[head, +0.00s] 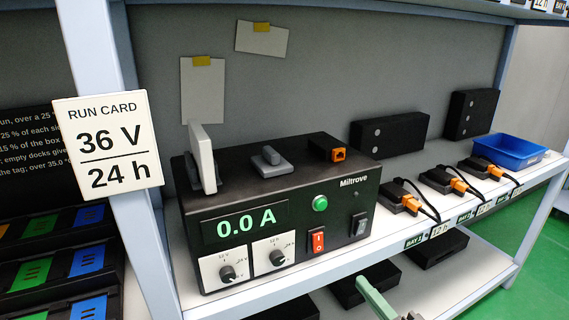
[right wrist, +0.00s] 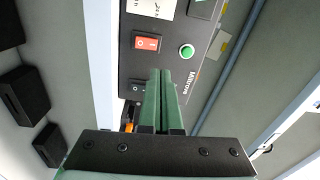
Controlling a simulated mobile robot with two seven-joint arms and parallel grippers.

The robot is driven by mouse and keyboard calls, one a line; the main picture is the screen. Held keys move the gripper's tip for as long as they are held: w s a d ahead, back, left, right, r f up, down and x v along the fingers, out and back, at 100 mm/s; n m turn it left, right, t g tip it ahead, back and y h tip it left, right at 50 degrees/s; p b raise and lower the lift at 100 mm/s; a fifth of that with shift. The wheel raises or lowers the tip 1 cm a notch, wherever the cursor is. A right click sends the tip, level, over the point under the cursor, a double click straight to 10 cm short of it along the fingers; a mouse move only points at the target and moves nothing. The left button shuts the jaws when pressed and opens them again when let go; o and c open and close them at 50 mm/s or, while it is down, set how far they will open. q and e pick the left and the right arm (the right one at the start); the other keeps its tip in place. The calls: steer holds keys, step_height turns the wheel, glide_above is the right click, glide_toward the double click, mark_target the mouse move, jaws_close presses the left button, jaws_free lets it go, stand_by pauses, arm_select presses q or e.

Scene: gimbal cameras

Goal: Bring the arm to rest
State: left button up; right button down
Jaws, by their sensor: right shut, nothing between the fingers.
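My right gripper (head: 366,286) shows at the bottom of the head view, in front of the shelf's front edge and below the black Miltrove power unit (head: 333,225). In the right wrist view its two green fingers (right wrist: 161,75) lie side by side, shut, with nothing between them. They point toward the unit's front panel, which also shows in that view (right wrist: 165,65); I cannot tell the exact gap. The unit reads 0.0 A, with a green lamp (head: 320,203) and a red rocker switch (head: 318,242). My left gripper is not in view.
Several black docks with orange plugs (head: 409,204) and a blue tray (head: 508,152) stand on the shelf right of the unit. A shelf post (head: 105,60) carries a run card (head: 108,145) reading 36 V, 24 h. Black boxes (head: 365,283) lie on the lower shelf. Green floor (head: 535,275) is clear at right.

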steer(key=s+f+n+g+h, duration=0.1)
steer(key=s+f+n+g, duration=0.1)
steer(key=s+f+n, duration=0.3)
steer(key=s+a+f+n+g+h+p, duration=0.1)
steer(key=s+f+n+g, duration=0.2)
steer(key=f, duration=1)
steer(key=s+a+f+n+g+h+p, duration=0.1)
steer(key=s+f+n+g, duration=0.2)
steer(key=s+f+n, duration=0.4)
step_height(320, 180, down, 3)
steer(key=shift+s+r+h, duration=0.15)
steer(key=shift+s+h, duration=0.15)
steer(key=shift+s, duration=0.7)
